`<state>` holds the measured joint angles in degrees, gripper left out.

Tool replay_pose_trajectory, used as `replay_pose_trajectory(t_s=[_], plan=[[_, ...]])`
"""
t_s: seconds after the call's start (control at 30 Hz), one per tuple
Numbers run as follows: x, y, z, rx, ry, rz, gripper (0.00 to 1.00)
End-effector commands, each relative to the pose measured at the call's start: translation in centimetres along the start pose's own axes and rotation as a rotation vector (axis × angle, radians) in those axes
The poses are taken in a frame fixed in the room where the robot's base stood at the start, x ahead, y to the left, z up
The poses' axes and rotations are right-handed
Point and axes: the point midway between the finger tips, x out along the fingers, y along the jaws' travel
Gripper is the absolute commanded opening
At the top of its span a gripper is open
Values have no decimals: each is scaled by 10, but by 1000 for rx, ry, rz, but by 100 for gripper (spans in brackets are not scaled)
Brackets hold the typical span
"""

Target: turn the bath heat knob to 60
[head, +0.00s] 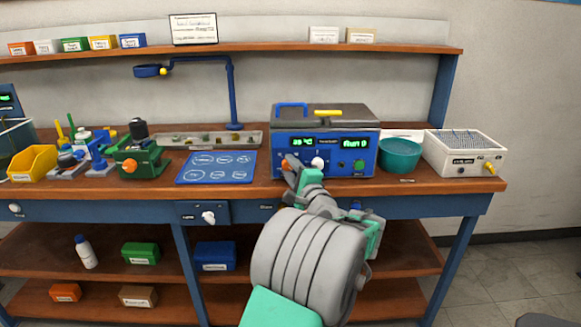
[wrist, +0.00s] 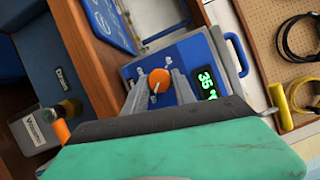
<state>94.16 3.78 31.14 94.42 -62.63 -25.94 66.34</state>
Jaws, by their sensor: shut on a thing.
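The bath (head: 335,141) is a blue box with a dark lid at the back right of the bench. Its orange heat knob (wrist: 160,80) shows in the wrist view with a white pointer line and small marks around it. The knob also shows, partly covered, in the head view (head: 285,164). My gripper (wrist: 159,90) is shut on the orange knob, one finger on each side. In the head view my gripper (head: 296,168) is at the bath's front left. The green display (wrist: 206,85) seems to read 35 °C. The scale numbers are too small to read.
A white knob (head: 317,162) sits right of the orange one, and a green button (head: 359,164) is farther right. A teal bowl (head: 400,153) stands right of the bath. A blue mat (head: 217,167) lies left of it. My arm covers part of the bench's front edge.

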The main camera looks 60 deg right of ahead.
Motion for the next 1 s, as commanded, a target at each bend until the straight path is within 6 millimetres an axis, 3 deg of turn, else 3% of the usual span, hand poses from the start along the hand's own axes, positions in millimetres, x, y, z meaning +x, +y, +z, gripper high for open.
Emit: replay_pose_trajectory(t_s=[0.43, 0.47, 0.5, 0.7, 1.0], plan=[[0, -1, 0, 9, 0, -7, 0], [0, -1, 0, 9, 0, -7, 34], [0, -1, 0, 9, 0, -6, 37], [0, -1, 0, 9, 0, -5, 53], [-3, 0, 0, 9, 1, -4, 54]])
